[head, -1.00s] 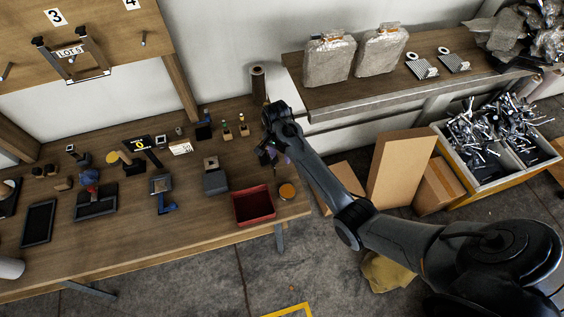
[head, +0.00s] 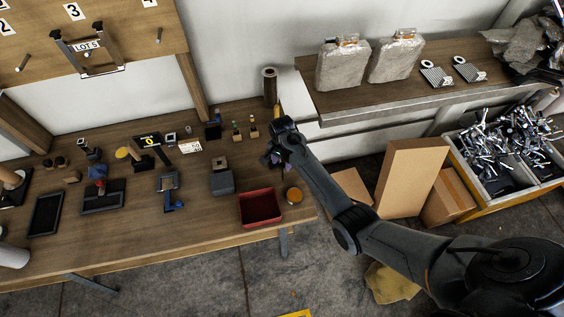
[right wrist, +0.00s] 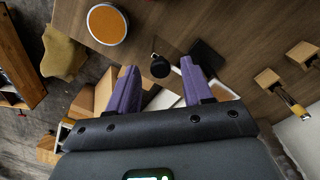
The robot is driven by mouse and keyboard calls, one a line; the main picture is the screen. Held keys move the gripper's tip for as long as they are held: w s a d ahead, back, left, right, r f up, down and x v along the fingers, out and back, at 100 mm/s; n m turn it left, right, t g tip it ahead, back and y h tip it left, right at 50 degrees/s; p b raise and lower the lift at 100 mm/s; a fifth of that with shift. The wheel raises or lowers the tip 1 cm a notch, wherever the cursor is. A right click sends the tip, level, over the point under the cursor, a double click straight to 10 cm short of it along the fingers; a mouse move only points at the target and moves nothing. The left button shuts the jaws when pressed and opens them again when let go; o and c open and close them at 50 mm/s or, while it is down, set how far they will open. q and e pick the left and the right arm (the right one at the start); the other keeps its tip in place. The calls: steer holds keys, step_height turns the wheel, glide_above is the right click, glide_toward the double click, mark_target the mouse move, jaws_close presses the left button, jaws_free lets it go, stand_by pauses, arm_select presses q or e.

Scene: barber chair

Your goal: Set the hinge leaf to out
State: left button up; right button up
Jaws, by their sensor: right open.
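My right gripper (head: 272,160) is over the right part of the wooden table, behind the red tray. In the right wrist view its two purple fingers (right wrist: 155,92) are apart with nothing held between them. Ahead of the fingers lie a small black round knob (right wrist: 160,66) and a flat dark plate (right wrist: 205,60); I cannot tell whether either is the hinge leaf. No part is clearly recognisable as the hinge leaf. My left gripper is not in view.
The red tray (head: 260,208) and an orange-topped round tin (head: 294,195) sit near the table's right end. Grey blocks (head: 222,180) stand left of the gripper. A brown cylinder (head: 270,86) stands behind it. Several small objects crowd the table's left and middle.

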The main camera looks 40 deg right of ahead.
steer(key=shift+f, duration=0.3)
jaws_close()
stand_by(0.3)
